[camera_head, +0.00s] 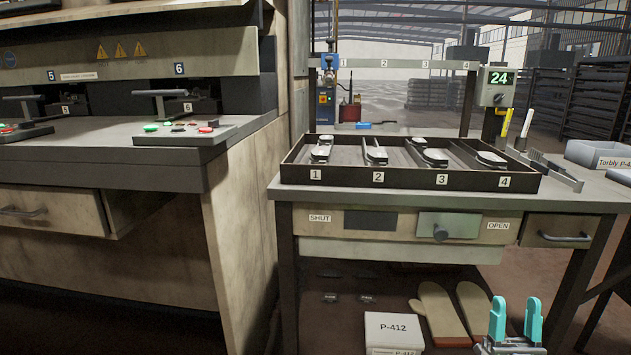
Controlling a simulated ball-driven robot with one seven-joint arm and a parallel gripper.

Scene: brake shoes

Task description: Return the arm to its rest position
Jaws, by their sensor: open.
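My gripper (514,322) shows at the bottom right of the head view, with two upright teal fingers set apart and nothing between them. It is in front of the workbench (590,195), below the level of its top. The rest of my arm is below the picture or hidden.
A dark tray (410,180) with compartments numbered 1 to 4 holds metal parts on the bench. A white box (394,333) marked P-412 and tan gloves (437,312) are under the bench, left of my gripper. A press cabinet (240,190) stands at left.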

